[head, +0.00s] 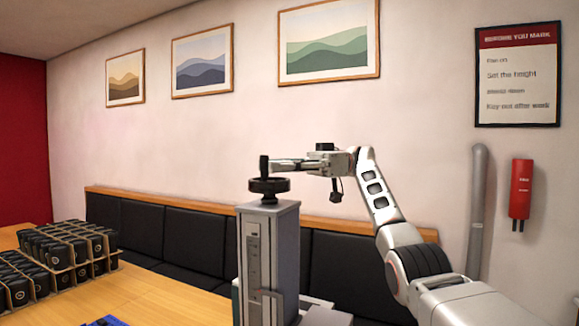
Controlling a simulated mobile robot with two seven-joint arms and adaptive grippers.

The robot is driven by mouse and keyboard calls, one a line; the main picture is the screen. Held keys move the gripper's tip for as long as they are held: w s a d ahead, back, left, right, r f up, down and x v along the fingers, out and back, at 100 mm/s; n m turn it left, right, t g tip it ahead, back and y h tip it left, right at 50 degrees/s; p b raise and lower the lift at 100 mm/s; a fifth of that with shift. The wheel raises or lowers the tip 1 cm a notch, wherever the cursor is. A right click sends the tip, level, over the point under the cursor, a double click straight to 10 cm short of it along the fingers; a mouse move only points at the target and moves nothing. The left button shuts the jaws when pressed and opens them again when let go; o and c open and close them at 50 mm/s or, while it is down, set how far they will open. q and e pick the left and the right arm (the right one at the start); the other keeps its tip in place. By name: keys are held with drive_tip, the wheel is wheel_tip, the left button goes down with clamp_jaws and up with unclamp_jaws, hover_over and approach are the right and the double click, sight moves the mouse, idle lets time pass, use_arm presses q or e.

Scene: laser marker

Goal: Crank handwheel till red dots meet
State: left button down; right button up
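The black handwheel (269,187) sits on top of the grey column (269,250) of the laser marker. Its upright black crank knob (264,164) stands at the wheel's left side. My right gripper (272,165) comes in from the right just above the wheel, with its fingertips at the knob. I cannot tell whether the fingers close on the knob or only lie beside it. No red dots show in this view; the marker's lower part is cut off by the bottom edge. My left gripper is out of view.
Trays of black cups (65,252) stand on the wooden table (150,300) at the left, with a blue item (104,321) at the bottom edge. A black padded bench (190,235) runs along the wall behind. A sign (517,75) and a red extinguisher (520,190) hang at the right.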

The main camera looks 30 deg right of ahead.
drive_tip(key=d, duration=0.3)
drive_tip(key=shift+s+d+r, duration=0.1)
drive_tip(key=shift+d, duration=0.2)
drive_tip(key=shift+s+d, duration=0.1)
drive_tip(key=shift+d, duration=0.4)
drive_tip(key=shift+o, duration=0.2)
